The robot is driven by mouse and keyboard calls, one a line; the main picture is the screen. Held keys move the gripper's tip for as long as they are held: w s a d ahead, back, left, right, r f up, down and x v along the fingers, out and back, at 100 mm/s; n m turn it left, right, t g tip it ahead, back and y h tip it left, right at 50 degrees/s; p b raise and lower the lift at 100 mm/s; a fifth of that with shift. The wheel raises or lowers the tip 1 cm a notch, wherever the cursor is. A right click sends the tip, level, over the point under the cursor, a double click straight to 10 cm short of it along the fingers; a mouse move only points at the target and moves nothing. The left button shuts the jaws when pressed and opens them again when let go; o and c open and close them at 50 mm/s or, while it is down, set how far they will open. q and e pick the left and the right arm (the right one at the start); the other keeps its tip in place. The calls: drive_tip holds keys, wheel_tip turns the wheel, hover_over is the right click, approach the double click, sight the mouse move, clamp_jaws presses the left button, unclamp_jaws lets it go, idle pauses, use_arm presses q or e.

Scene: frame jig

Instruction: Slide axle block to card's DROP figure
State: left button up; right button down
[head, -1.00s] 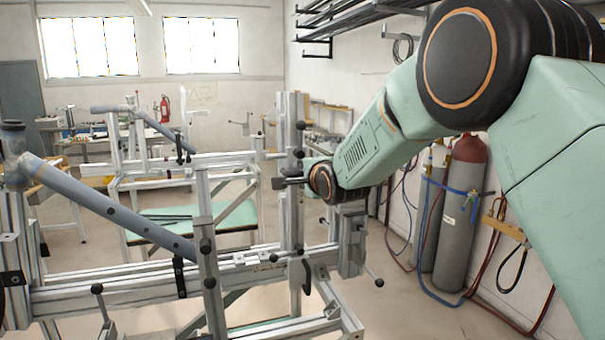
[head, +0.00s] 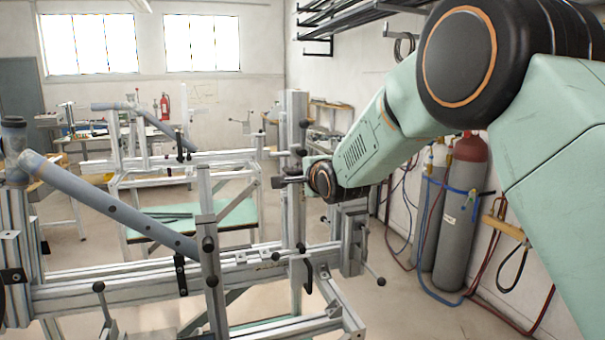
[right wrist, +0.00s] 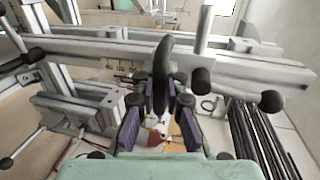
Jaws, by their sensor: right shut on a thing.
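My right gripper (head: 290,180) is at the upright aluminium post (head: 294,110) of the frame jig, about halfway up it. In the right wrist view its purple fingers (right wrist: 160,108) are closed in on a black rounded handle (right wrist: 162,70), which stands in front of a horizontal aluminium bar (right wrist: 110,52). In the head view the fingers are small and dark against the post, so the axle block cannot be clearly told from the jig's other parts. My left gripper is not in view.
A grey-blue tube (head: 110,205) slopes across the jig at left. The jig's lower rail (head: 120,293) carries several black clamp levers. Gas cylinders (head: 458,215) with hoses stand by the right wall. A second frame stand with a green shelf (head: 160,222) is behind the jig.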

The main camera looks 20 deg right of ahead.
drive_tip(key=shift+d, duration=0.1)
drive_tip(key=shift+w+r+p, duration=0.15)
drive_tip(key=shift+r+p, duration=0.3)
drive_tip(key=shift+r, duration=0.25)
drive_tip(key=shift+w+r+p, duration=0.1)
drive_tip(key=shift+r+p, duration=0.3)
drive_tip(key=shift+r, duration=0.25)
drive_tip(key=c, duration=1.8)
unclamp_jaws()
drive_tip(key=shift+o, duration=0.7)
drive_tip(key=shift+s+d+r, duration=0.1)
drive_tip(key=shift+s+d, duration=0.1)
drive_tip(key=shift+s, duration=0.2)
